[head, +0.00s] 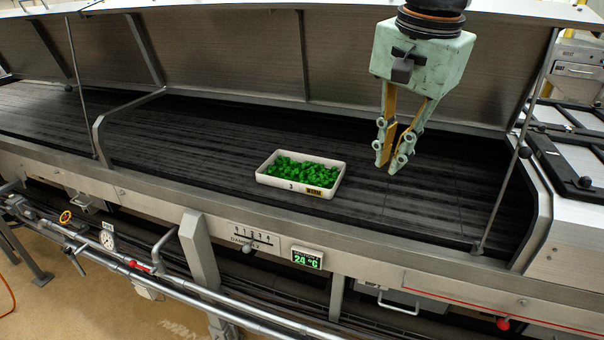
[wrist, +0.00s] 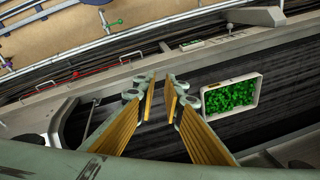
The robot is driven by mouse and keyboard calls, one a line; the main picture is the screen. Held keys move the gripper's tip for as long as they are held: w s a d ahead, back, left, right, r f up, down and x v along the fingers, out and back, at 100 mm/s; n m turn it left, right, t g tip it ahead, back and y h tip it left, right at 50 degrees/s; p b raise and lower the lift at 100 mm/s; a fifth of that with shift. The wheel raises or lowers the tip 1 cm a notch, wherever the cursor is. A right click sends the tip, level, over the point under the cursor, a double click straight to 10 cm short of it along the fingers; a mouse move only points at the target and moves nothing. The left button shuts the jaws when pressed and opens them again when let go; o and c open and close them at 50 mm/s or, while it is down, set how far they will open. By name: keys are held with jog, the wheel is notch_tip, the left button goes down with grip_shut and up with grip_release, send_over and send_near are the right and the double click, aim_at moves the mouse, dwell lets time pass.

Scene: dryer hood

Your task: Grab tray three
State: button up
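Tray three (head: 322,190) is a white rectangular tray filled with green pieces. It sits flat on the dark belt near its front edge, with a "3" and a yellow label on its front wall. In the wrist view the tray (wrist: 258,93) lies to the right of the fingers. My gripper (head: 388,160) hangs above the belt, to the right of the tray and apart from it, pointing down. In the wrist view its yellow-lined fingers (wrist: 165,82) show a gap between them, with nothing held.
The raised hood (head: 230,50) stands behind the belt, held by thin struts such as the right one (head: 515,160). A metal front rail (head: 215,205) edges the belt. The belt (head: 200,140) is bare left of the tray.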

jog(key=w+a+f+m+p, duration=0.25)
jog(key=w+a, duration=0.25)
jog(key=w, duration=0.6)
jog(key=w+a+f+m+p, duration=0.2)
jog(key=w+a+f+m, duration=0.1)
jog(key=w+a+f, duration=0.2)
jog(key=w+a+f+m+g+p, duration=0.1)
jog(key=w+a+f+m, duration=0.3)
jog(key=w+f, duration=0.5)
jog(key=w+a+f+m+g+p, duration=0.1)
jog(key=w+a+f+m+p, duration=0.2)
jog(key=w+a+f, duration=0.4)
jog(key=shift+w+a+f+m, duration=0.1)
jog(key=shift+w+a+m, duration=0.1)
jog(key=shift+w, duration=0.5)
jog(key=shift+w+a+m, duration=0.1)
jog(key=shift+w+m, duration=0.05)
jog(key=shift+w, duration=0.55)
jog(key=shift+w+a+f, duration=0.15)
jog(key=shift+a+f, duration=0.05)
jog(key=shift+f, duration=0.15)
jog(key=shift+f, duration=0.1)
jog(key=shift+f, duration=0.55)
jog(key=shift+f, duration=0.1)
